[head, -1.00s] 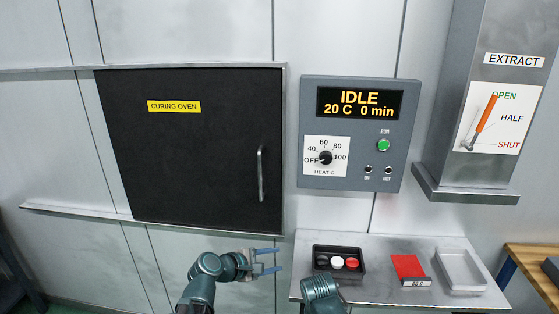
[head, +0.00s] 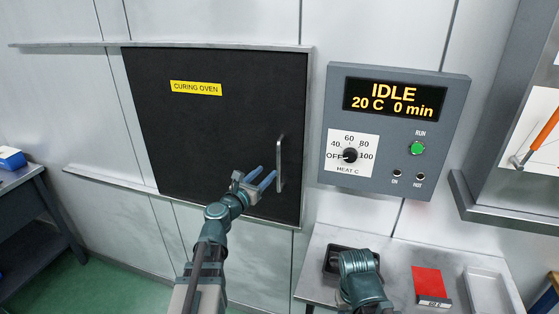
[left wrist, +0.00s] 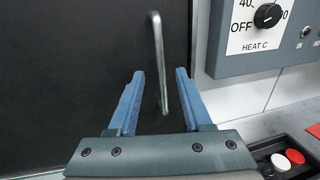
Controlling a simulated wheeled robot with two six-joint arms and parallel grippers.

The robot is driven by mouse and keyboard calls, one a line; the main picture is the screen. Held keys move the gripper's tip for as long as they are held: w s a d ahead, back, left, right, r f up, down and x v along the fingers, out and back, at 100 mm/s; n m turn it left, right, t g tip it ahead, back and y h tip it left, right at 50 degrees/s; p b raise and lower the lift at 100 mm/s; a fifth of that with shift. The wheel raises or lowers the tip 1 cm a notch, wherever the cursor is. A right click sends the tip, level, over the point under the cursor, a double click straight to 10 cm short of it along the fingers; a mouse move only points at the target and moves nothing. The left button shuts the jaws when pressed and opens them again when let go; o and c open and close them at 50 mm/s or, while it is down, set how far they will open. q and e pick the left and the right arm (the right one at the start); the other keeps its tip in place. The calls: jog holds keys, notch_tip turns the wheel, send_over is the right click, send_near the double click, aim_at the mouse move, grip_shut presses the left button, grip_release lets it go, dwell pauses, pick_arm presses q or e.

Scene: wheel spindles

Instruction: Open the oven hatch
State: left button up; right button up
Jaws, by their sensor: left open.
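The oven hatch (head: 215,130) is a black panel with a yellow "CURING OVEN" label, and it looks shut. Its vertical metal bar handle (head: 279,165) is near the hatch's right edge. My left gripper (head: 268,181) is open in front of the hatch, its blue fingers pointing at the handle from just left of it. In the left wrist view the handle (left wrist: 158,60) shows between and beyond the open fingers (left wrist: 160,75), with no clear contact. My right arm shows low at the right of the head view; its gripper cannot be made out.
A grey control panel (head: 451,130) reading "IDLE 20 C 0 min" is right of the hatch. A blue bench (head: 38,225) stands at far left.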

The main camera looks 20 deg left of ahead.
aim_at(278, 161)
pick_arm(q)
jog(key=x, duration=0.9)
jog(key=shift+w, duration=0.25)
jog(key=shift+d, duration=0.1)
grip_shut()
dwell(0.9)
